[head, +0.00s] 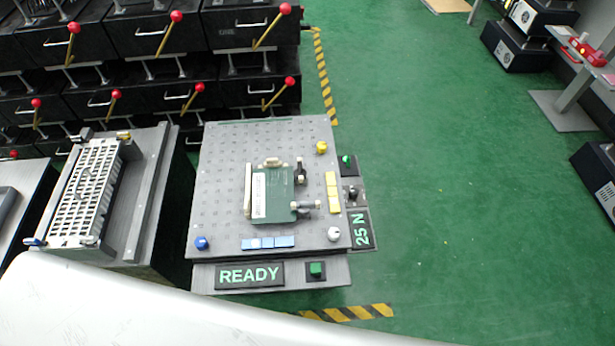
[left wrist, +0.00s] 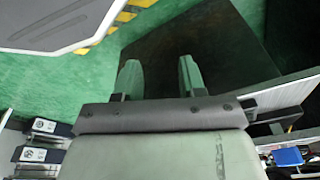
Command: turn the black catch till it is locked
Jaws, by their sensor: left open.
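In the head view a green board (head: 272,192) lies on a grey perforated plate (head: 220,150). A small black catch (head: 300,171) sits at the board's upper right edge. A second dark catch-like part (head: 306,206) with a pale end sits at its lower right edge. Both are too small to tell whether they are locked. My left gripper (left wrist: 158,76) shows only in the left wrist view, its two fingers apart with nothing between them, over a dark surface and green floor. Neither catch is seen there. My right gripper is in neither view.
A READY sign (head: 249,275) and green button (head: 316,270) are at the plate's front. A 25 N display (head: 361,229) is on its right. A slotted rack (head: 85,190) stands left. Red-knobbed levers (head: 176,16) line the back. Green floor (head: 450,180) on the right is clear.

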